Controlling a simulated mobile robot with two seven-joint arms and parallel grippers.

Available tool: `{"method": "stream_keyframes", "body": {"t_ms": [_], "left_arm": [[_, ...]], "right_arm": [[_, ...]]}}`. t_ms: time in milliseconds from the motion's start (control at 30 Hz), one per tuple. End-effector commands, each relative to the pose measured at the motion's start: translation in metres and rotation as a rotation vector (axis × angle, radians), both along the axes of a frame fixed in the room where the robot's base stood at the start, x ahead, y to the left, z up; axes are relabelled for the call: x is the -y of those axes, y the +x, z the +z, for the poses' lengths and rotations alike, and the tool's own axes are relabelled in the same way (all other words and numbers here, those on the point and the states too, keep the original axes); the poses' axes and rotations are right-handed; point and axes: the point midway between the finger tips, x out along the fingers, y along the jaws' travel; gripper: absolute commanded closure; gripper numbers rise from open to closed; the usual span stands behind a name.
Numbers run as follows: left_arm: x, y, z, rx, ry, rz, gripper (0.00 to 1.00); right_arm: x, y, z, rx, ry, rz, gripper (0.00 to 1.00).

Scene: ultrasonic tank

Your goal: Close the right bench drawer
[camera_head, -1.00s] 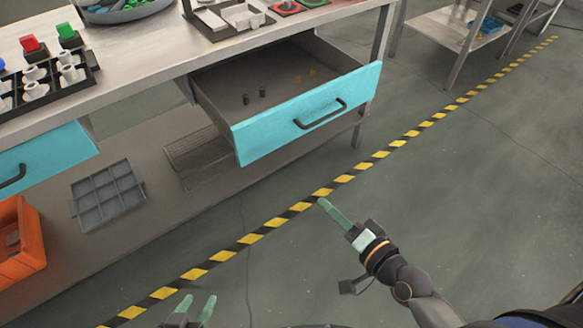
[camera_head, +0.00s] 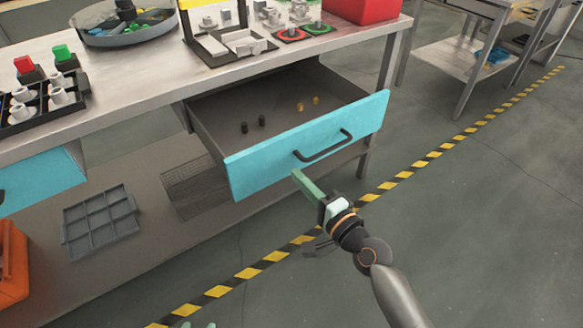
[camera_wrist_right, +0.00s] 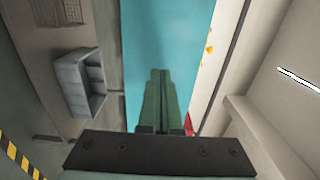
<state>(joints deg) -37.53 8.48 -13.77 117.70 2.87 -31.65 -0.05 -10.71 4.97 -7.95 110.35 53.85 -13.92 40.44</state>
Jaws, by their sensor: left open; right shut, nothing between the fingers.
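The right bench drawer (camera_head: 308,145) is pulled out, with a turquoise front and a dark bar handle (camera_head: 325,147).
The bench top (camera_head: 140,95) holds a rack of parts, a round tray (camera_head: 125,32) and a red box (camera_head: 365,8). A grey divided tray (camera_head: 100,222) lies on the lower shelf, and an orange bin (camera_head: 10,265) stands at left. The floor right of the striped tape is clear.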

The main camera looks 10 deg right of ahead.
Motion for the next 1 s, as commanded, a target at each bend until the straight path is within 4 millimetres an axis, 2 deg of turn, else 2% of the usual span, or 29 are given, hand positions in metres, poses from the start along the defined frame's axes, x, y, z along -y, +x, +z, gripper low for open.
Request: {"method": "stream_keyframes", "body": {"t_ms": [100,267,800,1000], "left_arm": [[-0.001,-0.001,-0.002,-0.004,0.002,0.000,0.45],[-0.001,-0.001,-0.003,-0.004,0.002,0.000,0.45],[-0.001,0.002,0.002,0.007,0.000,0.001,0.45],[-0.001,0.002,0.001,0.006,0.000,0.001,0.45]], "right_arm": [[-0.006,0.018,0.000,0.000,0.002,-0.001,1.00],[-0.011,0.031,0.000,0.000,0.000,-0.002,1.00],[-0.013,0.037,-0.001,-0.001,0.000,-0.001,1.00],[-0.018,0.051,0.000,0.001,0.000,-0.001,1.00]]}}
